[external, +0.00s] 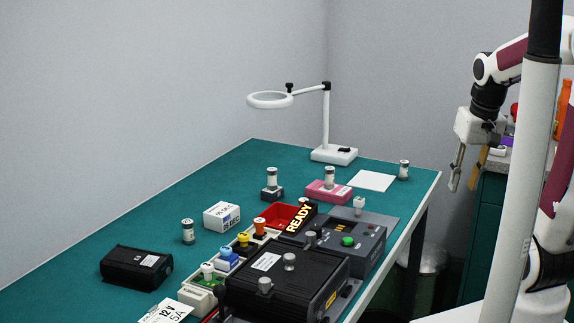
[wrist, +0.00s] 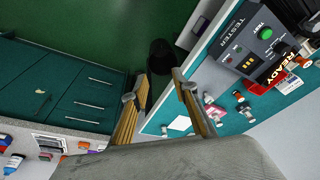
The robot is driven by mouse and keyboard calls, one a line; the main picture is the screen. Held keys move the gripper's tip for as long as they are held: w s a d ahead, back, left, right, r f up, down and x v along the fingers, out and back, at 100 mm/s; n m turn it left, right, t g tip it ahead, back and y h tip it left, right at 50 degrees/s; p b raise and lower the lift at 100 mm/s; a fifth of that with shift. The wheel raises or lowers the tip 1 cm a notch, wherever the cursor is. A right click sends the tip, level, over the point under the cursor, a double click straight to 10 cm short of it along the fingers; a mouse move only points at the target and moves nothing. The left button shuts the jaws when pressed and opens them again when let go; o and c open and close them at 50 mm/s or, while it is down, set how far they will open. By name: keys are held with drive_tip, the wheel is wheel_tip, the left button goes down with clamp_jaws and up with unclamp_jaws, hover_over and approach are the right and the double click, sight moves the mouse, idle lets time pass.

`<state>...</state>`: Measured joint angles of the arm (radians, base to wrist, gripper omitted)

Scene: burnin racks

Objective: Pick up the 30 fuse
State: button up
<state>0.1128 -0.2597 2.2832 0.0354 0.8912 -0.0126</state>
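Several small fuses with silver caps and pale bodies stand upright on the green bench; their numbers are too small to read, so I cannot tell which is the 30. One fuse (external: 188,231) stands at left, one (external: 271,178) on a dark block, one (external: 329,178) on a pink block, and one (external: 404,170) near the right bench edge. My gripper (external: 466,175) is open and empty, off the bench's right side and apart from every fuse. In the wrist view its fingers (wrist: 155,88) are spread beside the bench edge.
A magnifier lamp (external: 341,154) stands at the back. A white card (external: 371,181) lies near the right edge. A tester (external: 362,240), a black unit (external: 320,265) and a red READY tray (external: 270,217) fill the front. A green cabinet (wrist: 75,75) stands across the gap.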

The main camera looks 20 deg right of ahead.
sight(407, 163)
drive_tip(key=shift+n+t+y, duration=0.5)
drive_tip(key=shift+n+y, duration=0.1)
drive_tip(key=w+d+f, duration=0.3)
drive_tip(key=w+f, duration=0.2)
drive_tip(key=w, duration=0.6)
drive_tip(key=w+d+f, duration=0.4)
drive_tip(key=w+f, duration=0.1)
drive_tip(key=w, duration=0.7)
drive_tip(key=w+d+f, duration=0.4)
drive_tip(key=w+f, duration=0.1)
drive_tip(key=w, duration=0.7)
drive_tip(key=shift+w+d+f, duration=0.15)
drive_tip(key=shift+f, duration=0.05)
drive_tip(key=w, duration=0.3)
drive_tip(key=shift+w+d+r+n+t, duration=0.25)
drive_tip(key=shift+w+d+n+t, duration=0.05)
drive_tip(key=shift+d+t, duration=0.1)
drive_tip(key=shift+n+t, duration=0.6)
drive_tip(key=shift+t, duration=0.1)
drive_tip(key=w+r, duration=0.4)
drive_tip(key=shift+d, duration=0.25)
drive_tip(key=shift+n, duration=0.3)
drive_tip(key=shift+f, duration=0.1)
drive_tip(key=shift+x, duration=1.3)
